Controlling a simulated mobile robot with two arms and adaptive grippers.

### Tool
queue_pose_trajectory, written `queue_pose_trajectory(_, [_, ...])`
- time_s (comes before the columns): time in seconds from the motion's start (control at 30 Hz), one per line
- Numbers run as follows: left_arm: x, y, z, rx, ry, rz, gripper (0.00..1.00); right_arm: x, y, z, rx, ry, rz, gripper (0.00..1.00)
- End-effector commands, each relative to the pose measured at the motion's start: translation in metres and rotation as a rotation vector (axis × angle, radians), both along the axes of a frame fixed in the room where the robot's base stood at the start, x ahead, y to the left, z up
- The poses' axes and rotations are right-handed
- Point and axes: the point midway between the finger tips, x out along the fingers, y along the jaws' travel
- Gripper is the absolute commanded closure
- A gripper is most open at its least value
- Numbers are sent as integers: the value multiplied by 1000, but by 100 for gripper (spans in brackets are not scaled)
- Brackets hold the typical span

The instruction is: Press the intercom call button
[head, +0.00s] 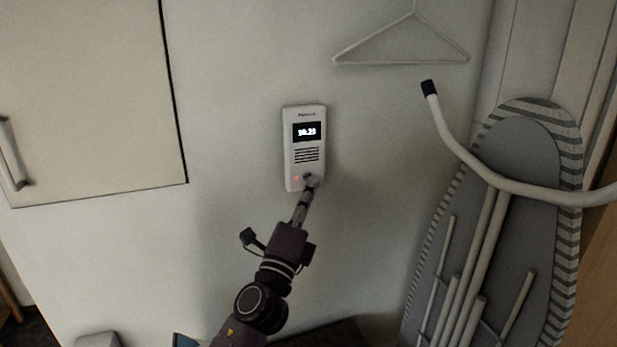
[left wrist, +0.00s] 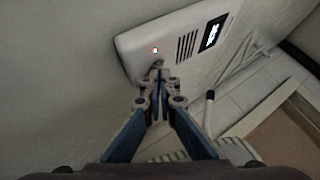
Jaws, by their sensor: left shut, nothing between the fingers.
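A white intercom (head: 305,147) is fixed upright on the wall, with a lit clock display, a slotted speaker and a small red light near its bottom left. My left gripper (head: 310,182) is shut and empty, its fingertips over the lower right of the intercom. In the left wrist view the intercom (left wrist: 175,42) shows tilted, with the red light lit. There the shut fingertips (left wrist: 158,72) are at the round call button (left wrist: 157,62), partly covering it. I cannot tell for sure whether they touch it. My right gripper does not show.
A wire hanger (head: 400,55) hangs to the upper right. An ironing board (head: 520,150) with a pale curved tube leg stands at the right. A cabinet door (head: 85,95) with a handle is at the left. The wall around the intercom is clear.

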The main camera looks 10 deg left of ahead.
Motion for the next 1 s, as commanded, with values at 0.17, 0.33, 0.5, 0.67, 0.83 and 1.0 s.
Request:
queue_pose_trajectory(0.17, [-3, -2, -1, 0, 1, 0, 100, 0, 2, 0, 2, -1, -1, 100])
queue_pose_trajectory(0.33, [-4, -3, -1, -1, 1, -1, 100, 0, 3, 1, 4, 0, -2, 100])
queue_pose_trajectory(0.5, [-14, -10, 0, -2, 2, -2, 100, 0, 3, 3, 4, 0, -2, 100])
queue_pose_trajectory(0.67, [-27, -19, 0, -2, 1, -3, 100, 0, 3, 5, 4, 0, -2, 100])
queue_pose_trajectory(0.83, [-41, -28, 0, -2, 2, -2, 100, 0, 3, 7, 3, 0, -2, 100])
queue_pose_trajectory(1.0, [-51, -35, 0, -1, 0, -2, 100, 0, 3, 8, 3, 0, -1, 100])
